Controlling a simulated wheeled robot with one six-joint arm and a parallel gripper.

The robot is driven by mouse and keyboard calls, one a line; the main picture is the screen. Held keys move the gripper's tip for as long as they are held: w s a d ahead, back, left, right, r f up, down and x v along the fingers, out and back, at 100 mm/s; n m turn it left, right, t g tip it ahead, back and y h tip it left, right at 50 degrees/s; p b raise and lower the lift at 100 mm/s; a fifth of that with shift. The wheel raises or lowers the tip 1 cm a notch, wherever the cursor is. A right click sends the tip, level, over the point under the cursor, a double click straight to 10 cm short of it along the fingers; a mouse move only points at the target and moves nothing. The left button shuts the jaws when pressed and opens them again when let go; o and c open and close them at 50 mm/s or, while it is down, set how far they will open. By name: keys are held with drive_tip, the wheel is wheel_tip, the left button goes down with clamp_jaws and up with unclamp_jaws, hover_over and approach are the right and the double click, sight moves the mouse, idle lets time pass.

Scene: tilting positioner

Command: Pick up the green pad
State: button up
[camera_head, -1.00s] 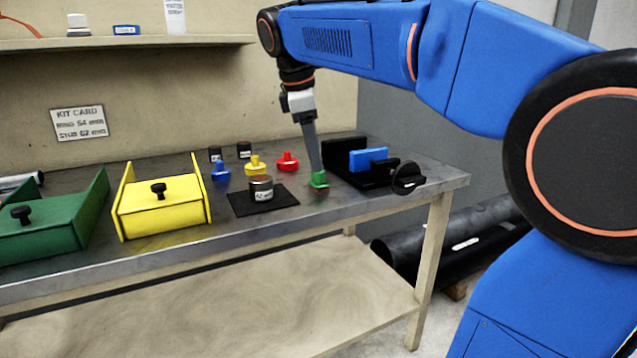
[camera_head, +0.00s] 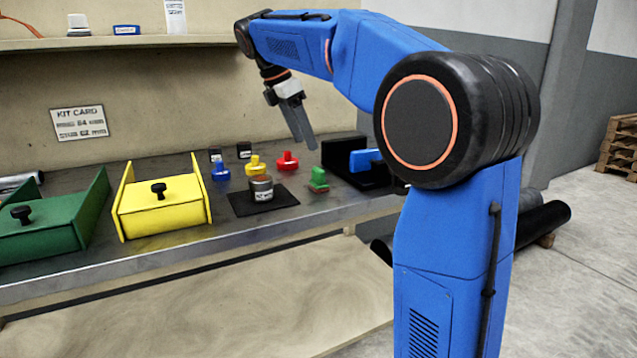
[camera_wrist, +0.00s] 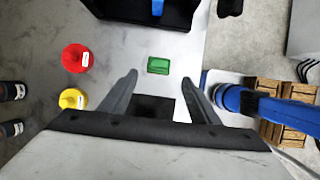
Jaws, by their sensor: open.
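The green pad (camera_head: 318,182) sits on the workbench, between the black mat and the black positioner. In the wrist view the green pad (camera_wrist: 158,65) lies flat on the grey top, beyond the fingertips and between their lines. My gripper (camera_head: 305,146) is open and empty. It is above the bench, up and to the left of the pad, tilted and apart from it. In the wrist view both fingers of my gripper (camera_wrist: 160,80) are spread wide with nothing between the tips.
A grey cylinder (camera_head: 261,188) stands on the black mat (camera_head: 284,199). Red (camera_head: 288,160), yellow (camera_head: 255,166) and blue (camera_head: 221,172) knobbed pieces stand behind it. The black positioner (camera_head: 343,153) with a blue block (camera_head: 363,160) is right of the pad, partly hidden by my arm.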

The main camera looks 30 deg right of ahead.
sight(318, 169)
drive_tip(key=x, duration=1.1)
drive_tip(key=shift+d+f, duration=0.15)
drive_tip(key=shift+c, duration=0.7)
drive_tip(key=c, duration=1)
